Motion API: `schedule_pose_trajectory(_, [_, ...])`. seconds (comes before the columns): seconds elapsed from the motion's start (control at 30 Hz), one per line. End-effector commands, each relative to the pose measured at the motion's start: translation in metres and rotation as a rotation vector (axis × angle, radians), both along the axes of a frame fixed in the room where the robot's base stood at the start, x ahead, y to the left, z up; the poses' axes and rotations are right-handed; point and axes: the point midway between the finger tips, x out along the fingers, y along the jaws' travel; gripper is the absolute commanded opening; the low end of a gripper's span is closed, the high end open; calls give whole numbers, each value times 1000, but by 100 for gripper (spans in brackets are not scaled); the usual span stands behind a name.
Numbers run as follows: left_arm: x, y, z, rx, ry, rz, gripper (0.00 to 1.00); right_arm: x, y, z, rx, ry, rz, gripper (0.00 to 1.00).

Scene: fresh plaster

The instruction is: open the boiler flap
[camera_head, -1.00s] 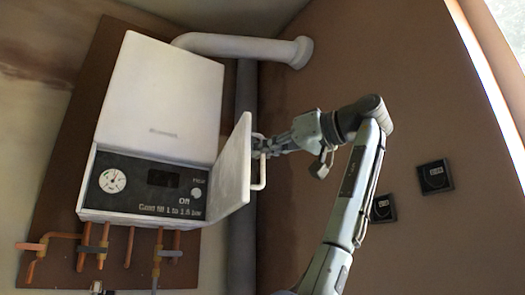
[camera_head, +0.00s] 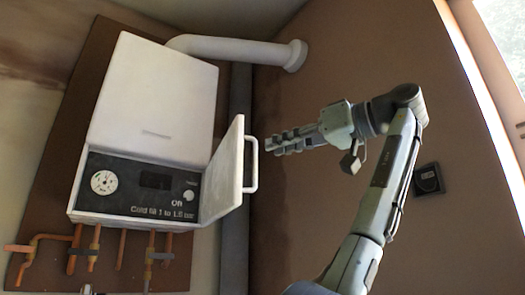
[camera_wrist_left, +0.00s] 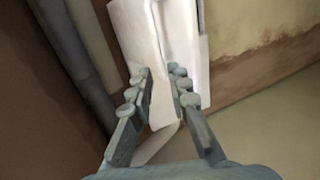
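The white boiler (camera_head: 155,100) hangs on the wall at the left in the head view. Its flap (camera_head: 222,175) is swung out at the right of the dark control panel (camera_head: 135,188), leaving the panel exposed. A white bar handle (camera_head: 252,165) sits on the flap's outer side. My left gripper (camera_head: 269,146) is just right of the handle, apart from it and empty. In the left wrist view its fingers (camera_wrist_left: 160,73) are spread, with white boiler surfaces (camera_wrist_left: 133,35) beyond them. My right gripper is not in view.
A white flue pipe (camera_head: 235,47) runs from the boiler top to the brown wall. Copper pipes (camera_head: 120,250) hang below the boiler. A grey vertical pipe (camera_head: 237,90) stands behind the flap. A black wall switch (camera_head: 428,179) is at the right, near a window.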

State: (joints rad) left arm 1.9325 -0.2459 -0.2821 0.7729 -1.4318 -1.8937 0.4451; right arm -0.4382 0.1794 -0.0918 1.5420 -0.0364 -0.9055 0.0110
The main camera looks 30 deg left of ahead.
Motion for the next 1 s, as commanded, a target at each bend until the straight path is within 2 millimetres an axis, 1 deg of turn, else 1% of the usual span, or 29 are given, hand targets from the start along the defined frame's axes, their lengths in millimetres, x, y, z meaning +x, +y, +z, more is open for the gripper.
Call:
schedule_pose_trajectory(0.03, [-1, -12, 1, 3, 1, -1, 18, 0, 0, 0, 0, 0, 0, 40])
schedule_pose_trajectory(0.1, [-3, -25, 1, 2, 1, 0, 18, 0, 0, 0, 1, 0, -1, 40])
schedule_pose_trajectory(0.2, [-5, -39, 1, 2, 1, -1, 18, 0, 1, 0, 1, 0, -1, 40])
schedule_pose_trajectory(0.3, [-6, -48, 0, 1, 0, 0, 18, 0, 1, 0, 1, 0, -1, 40])
schedule_pose_trajectory(0.43, [-6, -52, 0, 1, 0, 1, 18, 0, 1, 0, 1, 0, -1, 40])
schedule_pose_trajectory(1.0, [-6, -52, 0, 0, 0, 1, 18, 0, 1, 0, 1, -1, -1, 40])
